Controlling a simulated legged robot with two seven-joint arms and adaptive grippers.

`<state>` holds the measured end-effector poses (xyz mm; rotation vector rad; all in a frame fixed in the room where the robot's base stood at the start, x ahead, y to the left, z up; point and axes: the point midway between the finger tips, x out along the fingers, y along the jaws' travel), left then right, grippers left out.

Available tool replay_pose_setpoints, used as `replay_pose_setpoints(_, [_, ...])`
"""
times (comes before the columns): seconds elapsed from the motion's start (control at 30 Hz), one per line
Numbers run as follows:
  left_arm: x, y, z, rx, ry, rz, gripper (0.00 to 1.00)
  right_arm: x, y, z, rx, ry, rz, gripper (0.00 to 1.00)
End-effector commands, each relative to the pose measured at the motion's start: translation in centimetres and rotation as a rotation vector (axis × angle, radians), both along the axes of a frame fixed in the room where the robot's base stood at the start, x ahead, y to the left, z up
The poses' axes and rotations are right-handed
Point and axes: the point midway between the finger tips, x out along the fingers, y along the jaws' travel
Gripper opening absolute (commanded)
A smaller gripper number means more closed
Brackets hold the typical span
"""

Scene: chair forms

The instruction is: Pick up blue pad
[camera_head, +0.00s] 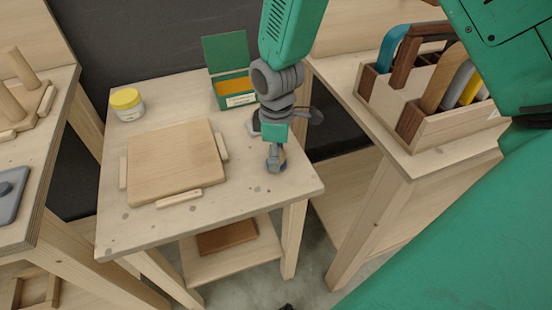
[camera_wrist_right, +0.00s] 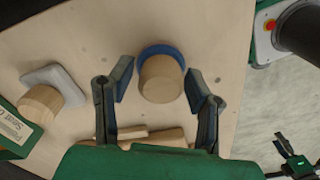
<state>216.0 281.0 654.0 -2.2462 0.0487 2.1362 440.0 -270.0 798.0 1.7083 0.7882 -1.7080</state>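The blue pad (camera_wrist_right: 163,50) is a round blue disc with a wooden knob, lying on the table near its right front corner; in the head view my right gripper (camera_head: 276,163) mostly hides it. In the wrist view my right gripper (camera_wrist_right: 158,85) is open, with one finger on each side of the knob and visible gaps between. Whether the fingertips are down at pad height is hard to tell. A dark and green part at the wrist view's lower right looks like my left gripper (camera_wrist_right: 292,155); its finger state is unclear.
A grey pad with a knob (camera_wrist_right: 42,80) lies nearby, beside a green box (camera_head: 228,60). A wooden board (camera_head: 175,160) between strips fills the table's middle. A yellow-lidded jar (camera_head: 127,105) stands at back left. A tool caddy (camera_head: 440,125) sits on the right table.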

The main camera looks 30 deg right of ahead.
Motion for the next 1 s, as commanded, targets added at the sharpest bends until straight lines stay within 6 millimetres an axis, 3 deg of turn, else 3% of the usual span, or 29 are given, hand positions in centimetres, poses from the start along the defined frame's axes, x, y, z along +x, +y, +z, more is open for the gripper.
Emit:
replay_pose_setpoints(0.03, [0.0,0.0,0.0,0.0,0.0,0.0,0.45,0.0,0.0,0.0,0.0,0.0,0.0,0.22])
replay_pose_setpoints(0.1, [0.0,0.0,0.0,0.0,0.0,0.0,0.45,0.0,0.0,0.0,0.0,0.0,0.0,0.04])
replay_pose_setpoints(0.47, [0.0,0.0,0.2,0.0,0.0,0.0,0.45,0.1,0.0,0.7,0.001,-0.002,0.0,0.0])
replay_pose_setpoints(0.8, [0.0,0.0,1.6,0.0,0.0,0.0,0.45,0.1,0.0,7.2,0.002,-0.004,0.0,0.0])
replay_pose_setpoints(1.0, [0.0,0.0,2.0,0.0,0.0,0.0,0.45,0.1,0.0,9.6,0.001,-0.001,0.0,0.0])
